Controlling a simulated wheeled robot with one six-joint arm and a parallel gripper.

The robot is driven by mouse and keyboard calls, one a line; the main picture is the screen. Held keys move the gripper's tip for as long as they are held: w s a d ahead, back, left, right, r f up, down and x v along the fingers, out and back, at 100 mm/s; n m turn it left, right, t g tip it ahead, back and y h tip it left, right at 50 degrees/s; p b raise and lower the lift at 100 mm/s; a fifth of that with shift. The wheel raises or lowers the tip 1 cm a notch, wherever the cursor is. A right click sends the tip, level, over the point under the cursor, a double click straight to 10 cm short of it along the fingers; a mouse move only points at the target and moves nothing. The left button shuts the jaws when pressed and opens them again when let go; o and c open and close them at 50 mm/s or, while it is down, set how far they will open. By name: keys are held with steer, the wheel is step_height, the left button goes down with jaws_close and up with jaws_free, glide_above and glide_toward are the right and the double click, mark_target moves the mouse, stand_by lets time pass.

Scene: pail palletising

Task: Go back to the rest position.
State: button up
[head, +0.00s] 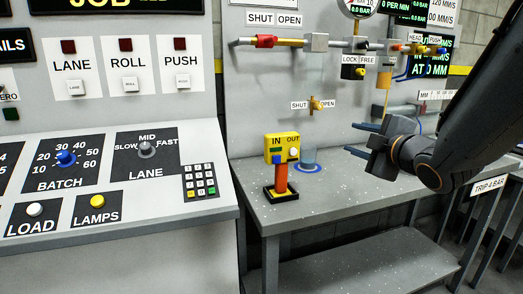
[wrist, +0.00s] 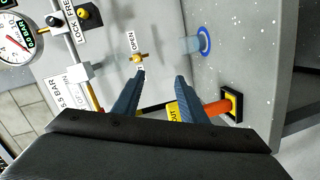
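My gripper (head: 352,139) hangs above the right part of the grey bench (head: 400,205), its two fingers apart and pointing left. It also shows in the wrist view (wrist: 161,75), with a clear gap and nothing held between the blue-grey fingers. The dark arm reaches in from the upper right. The yellow IN/OUT box (head: 282,148) on its orange post stands on the bench to the left of the gripper, apart from it. A see-through bluish cup-like thing (head: 309,157) stands in a blue ring on the bench, between box and gripper.
A sloped control console (head: 110,225) with knobs and a keypad fills the left. Behind the bench, a panel carries a pipe with a red fitting (head: 266,41), a small brass valve (head: 315,105) and a gauge (wrist: 14,42). A railing (head: 490,187) stands at right.

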steer(key=s+d+f+m+g+h+p, duration=0.1)
steer(key=s+f+m+g+h+p, duration=0.1)
steer(key=s+f+m+g, duration=0.3)
steer(key=s+f+m+g+h+p, duration=0.2)
steer(key=f+m, duration=0.2)
steer(key=f, duration=0.3)
steer(key=s+a+f+m+g+p, duration=0.1)
steer(key=s+a+f+m+g, duration=0.1)
steer(key=s, duration=0.4)
steer(key=s+a+f+m+g+p, duration=0.1)
steer(key=s+a+f+m+g, duration=0.1)
steer(key=s+g, duration=0.2)
steer(key=s+a+f+m+g+y, duration=0.1)
steer(key=s+a+m+g, duration=0.1)
steer(key=s, duration=0.6)
steer(key=shift+s+f+m+g+p, duration=0.4)
steer(key=shift+m+g, duration=0.1)
steer(key=shift+m, duration=0.1)
steer(key=shift+w, duration=0.1)
